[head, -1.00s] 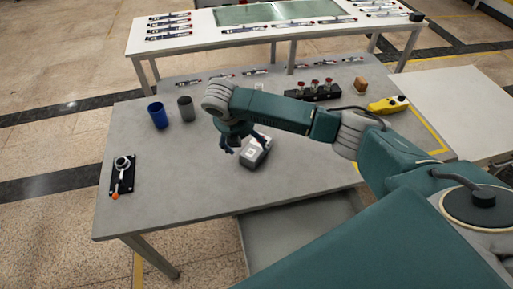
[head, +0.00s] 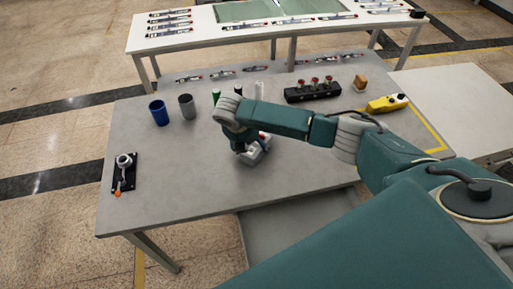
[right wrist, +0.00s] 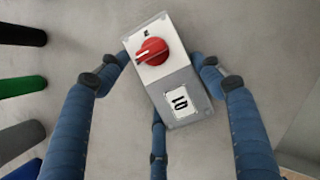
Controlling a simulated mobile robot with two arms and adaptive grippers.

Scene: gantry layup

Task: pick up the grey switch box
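The grey switch box (head: 254,153) is on the grey table, partly hidden by my right gripper (head: 243,149) in the head view. In the right wrist view the switch box (right wrist: 178,88) shows its top face, with a red rotary knob (right wrist: 152,51) and a white label with dark marks. It lies slanted in the picture. The blue fingers of my right gripper (right wrist: 158,62) surround it, two at its sides and one at its lower left edge. The tips are very close to its sides; I cannot tell whether they touch. My left gripper is not in view.
A blue cup (head: 159,113) and a dark grey cup (head: 187,106) stand left of the arm. A black lever device (head: 123,174) lies far left. A black block with red knobs (head: 314,89) and a yellow pendant (head: 387,104) are at the right. The front left tabletop is clear.

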